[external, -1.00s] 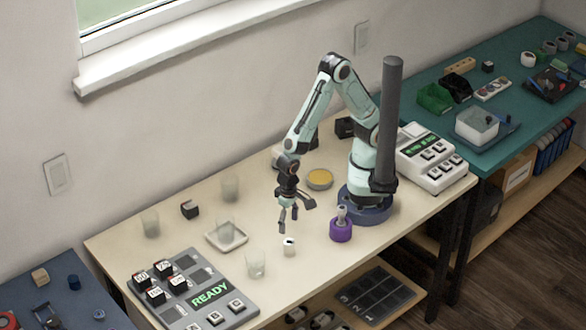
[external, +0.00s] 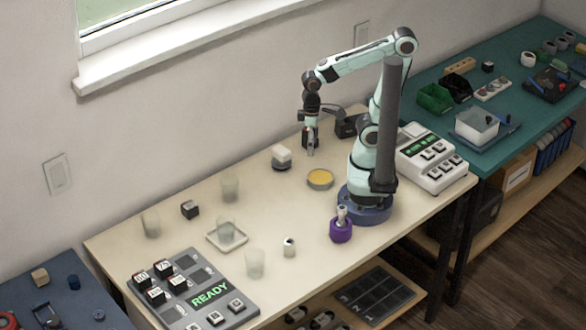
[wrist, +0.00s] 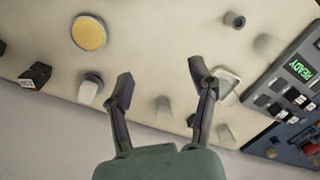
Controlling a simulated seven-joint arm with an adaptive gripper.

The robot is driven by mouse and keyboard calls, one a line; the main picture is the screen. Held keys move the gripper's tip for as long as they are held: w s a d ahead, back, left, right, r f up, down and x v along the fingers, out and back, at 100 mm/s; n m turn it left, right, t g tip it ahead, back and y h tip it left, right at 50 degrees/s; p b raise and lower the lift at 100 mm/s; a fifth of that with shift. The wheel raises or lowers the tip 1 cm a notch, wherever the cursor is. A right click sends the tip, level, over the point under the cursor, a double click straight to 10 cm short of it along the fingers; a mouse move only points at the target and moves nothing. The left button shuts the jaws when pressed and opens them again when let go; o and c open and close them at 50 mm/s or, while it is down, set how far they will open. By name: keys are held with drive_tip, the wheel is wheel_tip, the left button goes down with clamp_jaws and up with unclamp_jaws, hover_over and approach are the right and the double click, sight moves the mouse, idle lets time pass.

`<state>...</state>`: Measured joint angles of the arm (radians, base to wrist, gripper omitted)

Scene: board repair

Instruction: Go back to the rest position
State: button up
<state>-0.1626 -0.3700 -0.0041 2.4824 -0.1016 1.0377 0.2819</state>
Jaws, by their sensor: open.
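My gripper (external: 311,146) hangs fingers down above the back part of the wooden table, behind the round dish with yellow contents (external: 320,178). In the wrist view my gripper (wrist: 158,80) has its two fingers spread wide, with nothing between them. My arm is folded up and back over its base, upper links raised beside the dark post.
A white block on a dark base (external: 281,157) stands left of the gripper, a black device (external: 348,127) to its right. Several frosted cups, a square dish (external: 226,235), a small white cylinder (external: 289,247) and a purple holder (external: 341,230) stand forward. A READY panel (external: 193,292) lies front left.

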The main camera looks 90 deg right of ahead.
drive_tip(key=shift+n, duration=0.8)
drive_tip(key=s+d, duration=0.1)
drive_tip(key=s, duration=0.1)
drive_tip(key=s+d+r, duration=0.1)
drive_tip(key=shift+s+d, duration=0.3)
drive_tip(key=shift+s, duration=0.05)
